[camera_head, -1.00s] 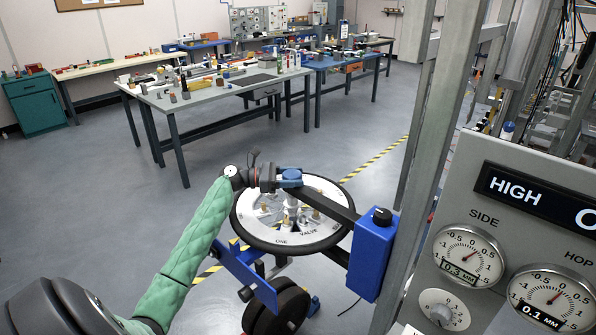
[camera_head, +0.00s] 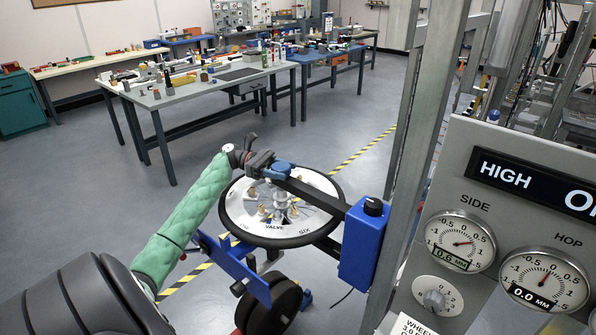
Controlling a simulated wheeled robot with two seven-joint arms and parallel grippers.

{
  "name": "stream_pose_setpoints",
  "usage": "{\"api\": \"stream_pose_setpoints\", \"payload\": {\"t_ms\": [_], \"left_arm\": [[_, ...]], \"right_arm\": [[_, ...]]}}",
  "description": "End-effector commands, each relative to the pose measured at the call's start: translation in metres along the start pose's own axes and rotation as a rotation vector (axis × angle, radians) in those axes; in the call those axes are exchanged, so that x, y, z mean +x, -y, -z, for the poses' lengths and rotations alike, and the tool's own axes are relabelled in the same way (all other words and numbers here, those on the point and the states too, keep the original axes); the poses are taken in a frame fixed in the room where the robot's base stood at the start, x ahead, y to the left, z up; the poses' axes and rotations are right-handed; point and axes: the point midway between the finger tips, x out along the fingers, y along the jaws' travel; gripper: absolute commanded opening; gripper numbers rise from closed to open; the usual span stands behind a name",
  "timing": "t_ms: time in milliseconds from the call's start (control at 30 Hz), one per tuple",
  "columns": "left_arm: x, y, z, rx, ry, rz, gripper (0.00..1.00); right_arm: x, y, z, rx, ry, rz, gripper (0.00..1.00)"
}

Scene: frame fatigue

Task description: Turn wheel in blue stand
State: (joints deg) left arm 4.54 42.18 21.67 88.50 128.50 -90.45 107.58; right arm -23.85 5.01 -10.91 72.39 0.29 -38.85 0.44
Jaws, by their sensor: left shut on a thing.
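The wheel (camera_head: 241,218) lies nearly flat in the blue stand, with a black tyre and a pale face. VALVE and SIX are printed on its near side. The blue stand has a blue box (camera_head: 363,243) at right, a dark bar (camera_head: 318,194) over the wheel and a blue plate below. My left gripper (camera_head: 268,165) is at the wheel's far rim, beside a small blue block at the bar's end. It is shut on the wheel's rim, though its fingertips are hard to make out. My right gripper is not in view.
A grey panel (camera_head: 450,185) at right reads HIGH, with a SIDE dial (camera_head: 460,241) at 0.6 mm and a HOP dial (camera_head: 544,280) at 0.0 mm. A metal post (camera_head: 409,130) stands behind the blue box. Workbenches stand at the back, with open floor before them.

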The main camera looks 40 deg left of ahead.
Motion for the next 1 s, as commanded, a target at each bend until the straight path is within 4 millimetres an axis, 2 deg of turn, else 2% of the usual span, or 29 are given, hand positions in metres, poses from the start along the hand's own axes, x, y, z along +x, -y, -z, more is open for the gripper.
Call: {"api": "stream_pose_setpoints", "payload": {"t_ms": [333, 467, 700, 733, 833, 1000], "left_arm": [[-0.001, 0.000, -0.002, 0.002, 0.002, 0.075, 0.12], [-0.001, 0.000, -0.002, 0.002, 0.003, 0.079, 0.12], [-0.001, 0.000, -0.002, 0.003, 0.003, 0.078, 0.12], [-0.001, 0.000, -0.002, 0.003, 0.003, 0.078, 0.55], [-0.001, 0.000, -0.002, 0.002, 0.003, 0.078, 0.75], [-0.001, 0.000, -0.001, 0.002, 0.002, 0.079, 0.75]], "right_arm": [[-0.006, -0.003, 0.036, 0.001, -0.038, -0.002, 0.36], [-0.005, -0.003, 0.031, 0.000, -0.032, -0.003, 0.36], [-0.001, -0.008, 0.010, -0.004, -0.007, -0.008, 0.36], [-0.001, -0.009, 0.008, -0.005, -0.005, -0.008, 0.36], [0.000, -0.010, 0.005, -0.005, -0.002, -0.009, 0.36], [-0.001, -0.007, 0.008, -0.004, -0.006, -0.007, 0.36]]}}
